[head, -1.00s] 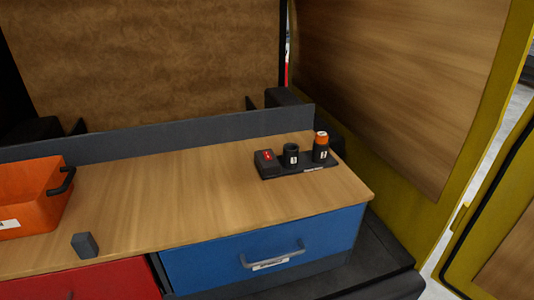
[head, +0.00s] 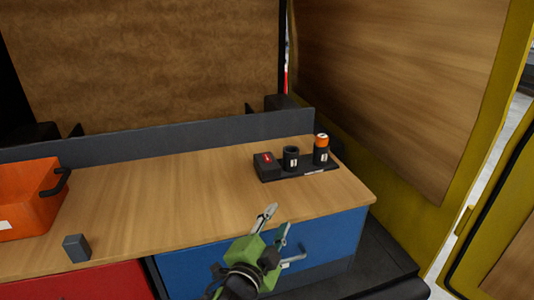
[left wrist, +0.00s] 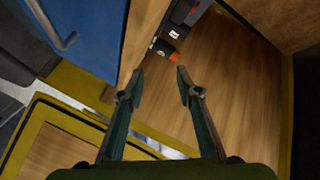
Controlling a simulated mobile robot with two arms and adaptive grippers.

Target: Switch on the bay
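A black panel (head: 312,174) lies at the right back of the wooden worktop. It carries a block with a red switch (head: 267,157), an empty-looking black holder (head: 291,159), and a second black holder with an orange-topped cylinder (head: 321,142) standing in it. My left gripper (head: 276,221) is open and empty above the worktop's front edge, in front of the panel and apart from it. In the left wrist view the open fingers (left wrist: 160,74) show, with the orange top (left wrist: 175,57) and part of the panel beyond them. My right gripper is out of view.
An orange bin (head: 22,205) with a black handle and a small grey block (head: 77,247) are on the left of the worktop (head: 170,205). A blue drawer (head: 335,238) and a red drawer (head: 95,284) are below. The worktop's middle is clear.

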